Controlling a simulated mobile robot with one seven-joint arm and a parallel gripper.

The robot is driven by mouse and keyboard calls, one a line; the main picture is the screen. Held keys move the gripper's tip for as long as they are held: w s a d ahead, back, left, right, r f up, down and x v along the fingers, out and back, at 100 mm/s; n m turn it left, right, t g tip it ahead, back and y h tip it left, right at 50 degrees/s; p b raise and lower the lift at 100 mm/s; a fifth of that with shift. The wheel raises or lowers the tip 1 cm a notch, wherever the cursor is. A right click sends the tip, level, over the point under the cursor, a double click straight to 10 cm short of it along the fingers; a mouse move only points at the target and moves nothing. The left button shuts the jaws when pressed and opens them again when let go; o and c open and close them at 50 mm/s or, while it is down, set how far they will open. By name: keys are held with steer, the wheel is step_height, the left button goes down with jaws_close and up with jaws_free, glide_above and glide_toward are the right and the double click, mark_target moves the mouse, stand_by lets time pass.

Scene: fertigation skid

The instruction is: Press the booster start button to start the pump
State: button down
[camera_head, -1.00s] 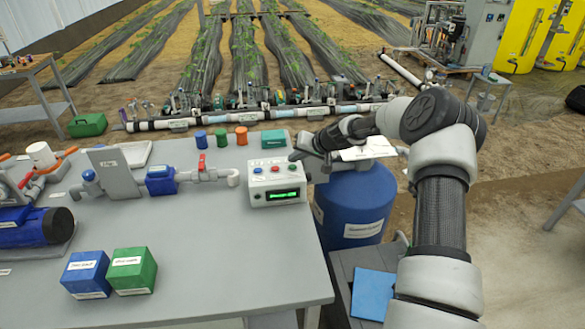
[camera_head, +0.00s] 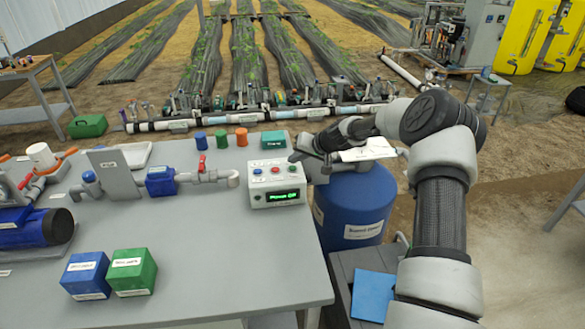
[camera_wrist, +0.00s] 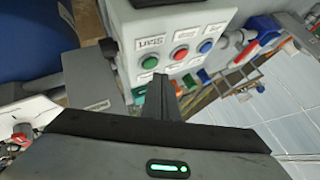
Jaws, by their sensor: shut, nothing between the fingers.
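The white control box (camera_head: 275,185) stands near the right edge of the grey table. In the wrist view its face shows a green button (camera_wrist: 149,63) beside a label reading "Start", a red button (camera_wrist: 179,52) and a blue button (camera_wrist: 206,46). The box's display (camera_head: 282,195) is lit with green text that looks like "Pump ON". My gripper (camera_head: 297,157) is shut and empty at the box's right top corner. In the wrist view its fingertips (camera_wrist: 160,80) lie just beside the green button; I cannot tell whether they touch it.
A blue drum (camera_head: 355,205) stands beside the table, below my arm. A pipe with a red-handled valve (camera_head: 202,170) lies left of the box. A blue block (camera_head: 85,275) and a green block (camera_head: 132,272) sit at the front left. The table's front right is clear.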

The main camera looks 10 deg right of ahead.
mark_target(295, 169)
steer(key=shift+f+b, duration=0.25)
steer(key=shift+b, duration=0.15)
stand_by(0.4)
steer(key=shift+f+b, duration=0.2)
steer(key=shift+b, duration=0.2)
steer(key=shift+f+b, duration=0.4)
steer(key=shift+b, duration=0.15)
stand_by(0.7)
steer(key=shift+r, duration=0.8)
steer(key=shift+r+p, duration=0.95)
steer(key=shift+r, duration=1.55)
